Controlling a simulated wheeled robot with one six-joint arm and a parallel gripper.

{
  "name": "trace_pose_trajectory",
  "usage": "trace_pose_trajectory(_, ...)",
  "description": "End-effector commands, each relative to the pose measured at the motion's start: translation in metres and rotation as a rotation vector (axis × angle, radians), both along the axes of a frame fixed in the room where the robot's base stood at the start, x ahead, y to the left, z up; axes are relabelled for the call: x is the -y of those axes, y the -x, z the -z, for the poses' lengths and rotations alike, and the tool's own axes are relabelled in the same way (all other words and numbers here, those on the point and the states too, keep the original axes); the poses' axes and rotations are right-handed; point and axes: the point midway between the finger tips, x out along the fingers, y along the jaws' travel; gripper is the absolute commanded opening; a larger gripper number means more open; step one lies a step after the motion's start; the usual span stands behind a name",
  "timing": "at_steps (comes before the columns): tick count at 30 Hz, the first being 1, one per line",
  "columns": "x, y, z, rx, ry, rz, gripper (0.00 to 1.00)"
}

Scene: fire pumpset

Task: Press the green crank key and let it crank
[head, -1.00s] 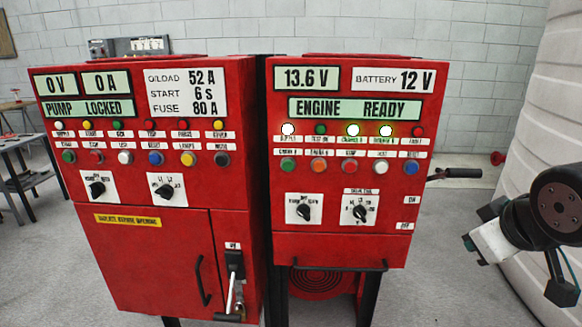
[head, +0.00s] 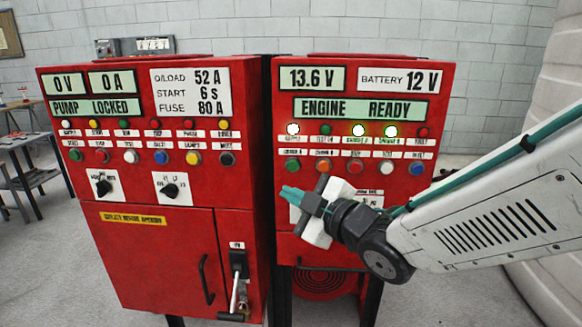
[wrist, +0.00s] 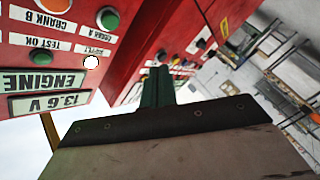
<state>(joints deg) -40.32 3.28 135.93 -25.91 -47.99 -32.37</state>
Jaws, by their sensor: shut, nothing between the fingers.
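The green crank key (head: 292,166) is a round green button at the left end of the lower button row on the right red cabinet (head: 470,95). In the wrist view this green key (wrist: 107,18) sits at the top left, by a label reading CRANK A. My gripper (head: 287,192) is shut and empty, its teal fingers just below the key in the head view. In the wrist view my gripper's fingers (wrist: 157,75) are together and lie to the right of and below the key, apart from it. The display (head: 365,108) reads ENGINE READY.
An orange button (head: 324,165) is right of the green key. My arm hides part of the lower cabinet, including the selector switches. The left red cabinet (head: 130,260) stands close beside, with a lever (head: 235,290) at its lower right. A grey table (head: 30,145) is at far left.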

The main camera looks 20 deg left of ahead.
Motion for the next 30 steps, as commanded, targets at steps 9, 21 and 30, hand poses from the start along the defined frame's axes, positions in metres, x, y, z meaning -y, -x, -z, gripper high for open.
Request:
trace_pose_trajectory(9,-0.004,-0.02,0.0,0.0,0.001,0.004,0.0)
trace_pose_trajectory(21,-0.016,-0.072,0.0,0.0,0.001,0.004,0.0)
trace_pose_trajectory(30,-0.02,-0.086,0.0,-0.001,0.0,0.002,0.0)
